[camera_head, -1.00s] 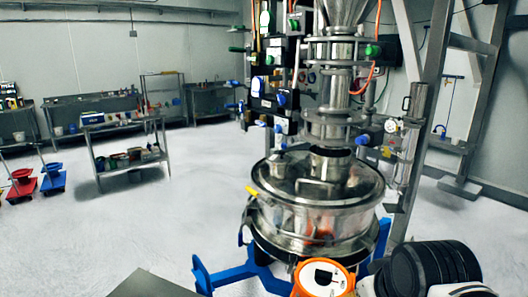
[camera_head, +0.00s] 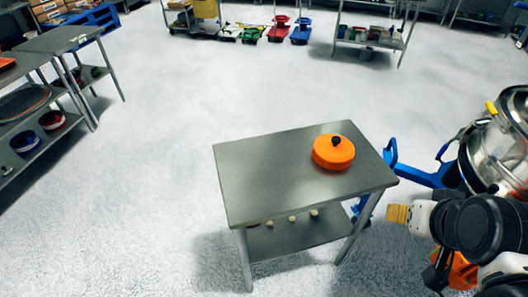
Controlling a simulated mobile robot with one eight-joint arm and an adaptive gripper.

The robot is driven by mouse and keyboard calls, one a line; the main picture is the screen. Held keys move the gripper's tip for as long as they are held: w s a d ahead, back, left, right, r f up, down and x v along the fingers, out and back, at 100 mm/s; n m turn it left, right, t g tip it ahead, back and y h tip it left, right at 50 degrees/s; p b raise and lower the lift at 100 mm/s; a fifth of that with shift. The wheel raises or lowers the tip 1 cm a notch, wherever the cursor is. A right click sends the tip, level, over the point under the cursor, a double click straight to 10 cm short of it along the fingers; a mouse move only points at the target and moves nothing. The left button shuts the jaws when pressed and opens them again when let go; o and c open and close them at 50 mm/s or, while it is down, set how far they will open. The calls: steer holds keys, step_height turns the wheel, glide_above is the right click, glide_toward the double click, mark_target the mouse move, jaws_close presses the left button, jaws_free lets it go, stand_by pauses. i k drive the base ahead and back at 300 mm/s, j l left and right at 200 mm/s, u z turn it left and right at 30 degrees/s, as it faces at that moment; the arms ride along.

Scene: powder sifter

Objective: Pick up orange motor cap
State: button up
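The orange motor cap (camera_head: 326,156) is a round, flat-sided orange piece with a small black knob on top. It rests upright on the right half of a steel table (camera_head: 262,177), near its back edge. My arm comes in from the lower right. A ribbed tan tip (camera_head: 398,214) at its left end seems to be part of my gripper, to the right of the table and apart from the cap. The rest of the gripper is hidden or unclear, so its opening does not show.
The steel sifter vessel (camera_head: 488,158) on its blue frame (camera_head: 415,176) stands at the right, close to my arm. Several small pale items lie on the table's lower shelf (camera_head: 300,236). Shelved tables (camera_head: 62,39) stand at the left. The floor between is clear.

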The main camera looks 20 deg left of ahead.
mark_target(332, 152)
steer(key=u, duration=0.35)
steer(key=z, duration=1.6)
steer(key=u, duration=1.6)
steer(key=i+j+z, duration=0.3)
steer(key=z, duration=0.15)
steer(key=i+j+z, duration=0.25)
steer(key=j+z, duration=0.2)
